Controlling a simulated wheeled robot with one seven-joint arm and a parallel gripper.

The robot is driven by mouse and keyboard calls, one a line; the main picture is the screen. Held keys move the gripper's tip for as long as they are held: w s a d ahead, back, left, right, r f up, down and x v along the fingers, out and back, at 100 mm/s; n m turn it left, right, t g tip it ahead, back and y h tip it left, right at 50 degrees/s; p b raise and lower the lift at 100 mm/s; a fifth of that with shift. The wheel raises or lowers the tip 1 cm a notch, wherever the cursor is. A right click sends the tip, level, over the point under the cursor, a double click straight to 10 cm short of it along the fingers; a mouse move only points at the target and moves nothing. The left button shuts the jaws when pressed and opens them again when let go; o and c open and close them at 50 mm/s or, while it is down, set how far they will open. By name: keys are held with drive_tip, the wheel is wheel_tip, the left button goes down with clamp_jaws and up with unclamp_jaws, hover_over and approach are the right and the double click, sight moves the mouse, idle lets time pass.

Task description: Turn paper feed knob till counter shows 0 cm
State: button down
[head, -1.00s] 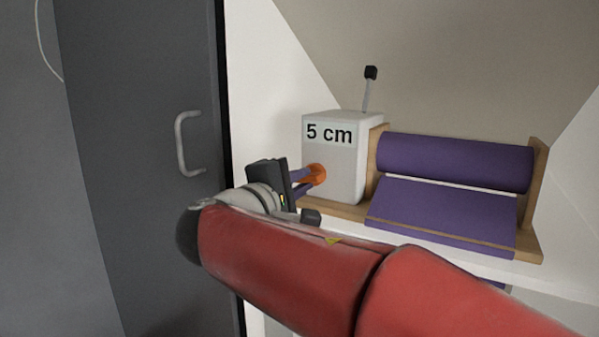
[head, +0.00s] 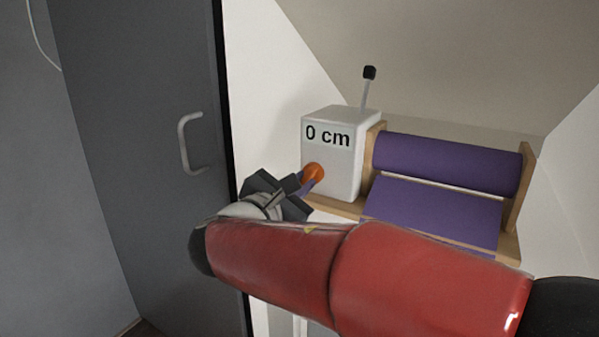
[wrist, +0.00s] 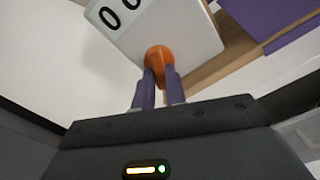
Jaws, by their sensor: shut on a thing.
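The white feed box (head: 340,185) stands on the wooden base, and its counter (head: 328,136) reads "0 cm" in the head view. The orange paper feed knob (head: 312,173) is on the box's front face. My gripper (head: 304,182) reaches it from the lower left, with its fingers shut on the knob. In the wrist view the two purple fingers (wrist: 158,88) close around the orange knob (wrist: 159,58), and the gripper is rolled relative to the box. Part of the counter's digits (wrist: 118,12) shows there. The knob's far side is hidden.
A purple paper roll (head: 447,162) sits in a wooden holder to the right of the box, with a purple sheet (head: 430,212) below it. A lever with a black tip (head: 369,73) rises behind the box. A grey door with a handle (head: 190,143) stands at left.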

drive_tip(key=shift+n+p, duration=0.6)
drive_tip(key=shift+n, duration=0.2)
drive_tip(key=shift+f, duration=0.1)
drive_tip(key=c, duration=1.4)
unclamp_jaws()
drive_tip(key=shift+c, duration=0.2)
drive_tip(key=v, duration=0.7)
drive_tip(key=shift+s+a+b, duration=0.2)
drive_tip(key=shift+s+b, duration=0.1)
drive_tip(key=shift+s, duration=0.05)
